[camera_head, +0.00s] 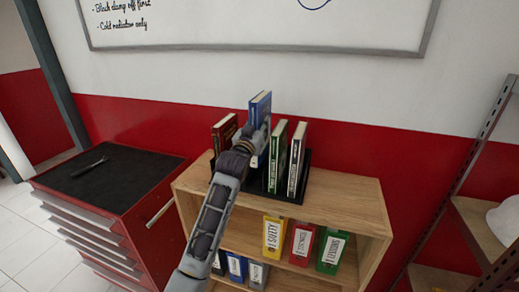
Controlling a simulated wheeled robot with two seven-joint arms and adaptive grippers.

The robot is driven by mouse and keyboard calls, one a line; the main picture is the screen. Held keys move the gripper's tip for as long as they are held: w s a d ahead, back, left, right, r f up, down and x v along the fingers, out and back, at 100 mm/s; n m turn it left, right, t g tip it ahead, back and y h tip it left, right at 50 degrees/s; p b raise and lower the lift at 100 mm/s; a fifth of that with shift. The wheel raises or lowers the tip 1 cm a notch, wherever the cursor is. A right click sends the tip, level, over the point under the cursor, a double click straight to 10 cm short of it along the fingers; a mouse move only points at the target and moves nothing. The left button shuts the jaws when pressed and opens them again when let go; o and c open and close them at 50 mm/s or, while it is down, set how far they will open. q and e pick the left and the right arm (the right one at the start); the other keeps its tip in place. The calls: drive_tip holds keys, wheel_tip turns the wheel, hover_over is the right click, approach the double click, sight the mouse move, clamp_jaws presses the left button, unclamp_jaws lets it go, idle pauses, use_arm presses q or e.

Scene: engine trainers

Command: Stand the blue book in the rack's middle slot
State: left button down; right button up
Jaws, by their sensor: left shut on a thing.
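The blue book (261,107) stands upright above the black rack (286,195) on the wooden shelf unit. My left gripper (259,143) is shut on it, and my arm reaches up from below and hides part of the rack. The blue book is between a red book (224,130) on the left and a green book (278,157) on the right. Whether its lower edge is inside a slot is hidden by my gripper. My right gripper is not in view.
A dark-spined cream book (297,160) stands at the rack's right end. The bare wooden top (345,206) is free to the right. A red tool cabinet (110,185) stands left, and a whiteboard hangs behind.

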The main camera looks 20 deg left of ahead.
use_arm(q)
wheel_tip(320, 180, down, 6)
drive_tip(key=shift+r+p, duration=0.25)
drive_tip(key=shift+p, duration=0.05)
drive_tip(key=shift+f, duration=0.15)
drive_tip(key=shift+f, duration=0.25)
wheel_tip(320, 180, down, 2)
drive_tip(key=shift+f, duration=0.7)
drive_tip(key=c, duration=1.1)
unclamp_jaws()
drive_tip(key=shift+f, duration=0.15)
